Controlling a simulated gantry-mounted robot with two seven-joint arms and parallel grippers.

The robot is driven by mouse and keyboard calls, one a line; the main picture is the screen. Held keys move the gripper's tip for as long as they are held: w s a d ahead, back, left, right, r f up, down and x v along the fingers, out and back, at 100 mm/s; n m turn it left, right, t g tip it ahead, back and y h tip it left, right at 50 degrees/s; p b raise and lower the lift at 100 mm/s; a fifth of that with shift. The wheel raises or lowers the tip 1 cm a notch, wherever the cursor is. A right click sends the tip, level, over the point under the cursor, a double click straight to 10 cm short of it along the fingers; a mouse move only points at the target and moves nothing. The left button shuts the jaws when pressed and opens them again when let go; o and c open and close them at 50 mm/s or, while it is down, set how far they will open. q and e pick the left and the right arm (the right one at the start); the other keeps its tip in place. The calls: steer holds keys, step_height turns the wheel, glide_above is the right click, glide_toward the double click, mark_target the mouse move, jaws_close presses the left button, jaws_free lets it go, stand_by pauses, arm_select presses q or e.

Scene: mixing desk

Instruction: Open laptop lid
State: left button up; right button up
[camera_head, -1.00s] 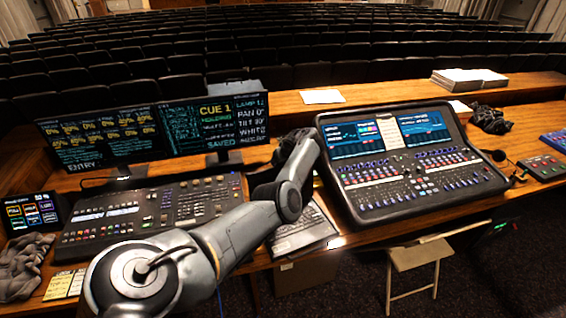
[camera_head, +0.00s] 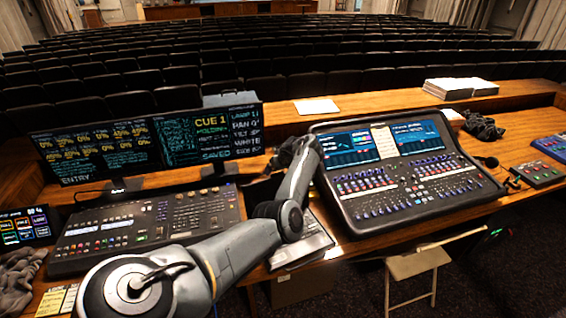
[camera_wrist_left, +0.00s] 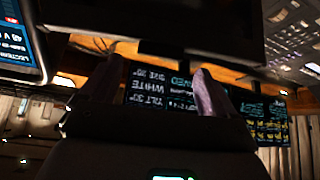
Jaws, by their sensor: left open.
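The laptop (camera_head: 305,243) lies on the desk between the two consoles. A strip of its keyboard side shows right of my left arm; the arm hides much of the rest, and I cannot tell the lid's angle. My left gripper (camera_head: 292,150) is beyond the laptop's visible part, its fingertips hidden in the head view. In the left wrist view, its two fingers (camera_wrist_left: 157,82) are spread apart with nothing between them. A dark panel (camera_wrist_left: 160,25), probably the laptop lid, shows just above the fingers; contact cannot be told. My right gripper is not in view.
An audio mixer (camera_head: 405,170) stands close right of the arm. A lighting console (camera_head: 150,225) and two monitors (camera_head: 90,152), (camera_head: 212,136) stand left and behind. A folding chair (camera_head: 415,265) is in front. Papers (camera_head: 316,106) lie on the back ledge.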

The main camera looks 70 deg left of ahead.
arm_select(q)
steer(key=v, duration=0.8)
steer(key=shift+f, duration=0.1)
